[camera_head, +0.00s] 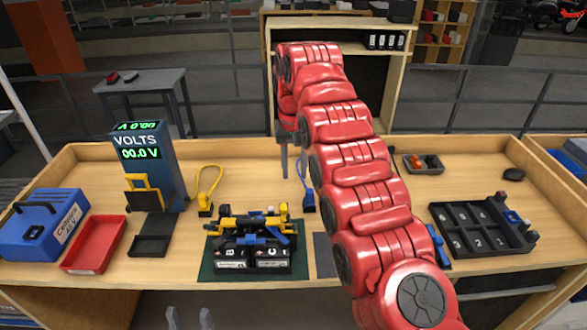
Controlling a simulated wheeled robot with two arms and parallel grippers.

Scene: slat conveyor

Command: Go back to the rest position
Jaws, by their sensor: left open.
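My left gripper (188,316) shows only as two grey fingertips at the bottom edge, in front of the workbench. The fingertips are apart with nothing between them; the rest of that arm is out of view. My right arm is red, comes in from the lower right and stretches far over the bench. My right gripper (284,158) is at its far end, above the back part of the bench. Its grey fingers point down and are seen nearly edge-on, so their gap cannot be made out. I see nothing hanging from them.
The wooden workbench (185,279) holds a battery block (252,259) on a green mat, a red tray (94,244), a blue box (44,224), a volt meter (150,170) and a black numbered tray (480,226). My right arm passes above the bench between the battery block and the numbered tray.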

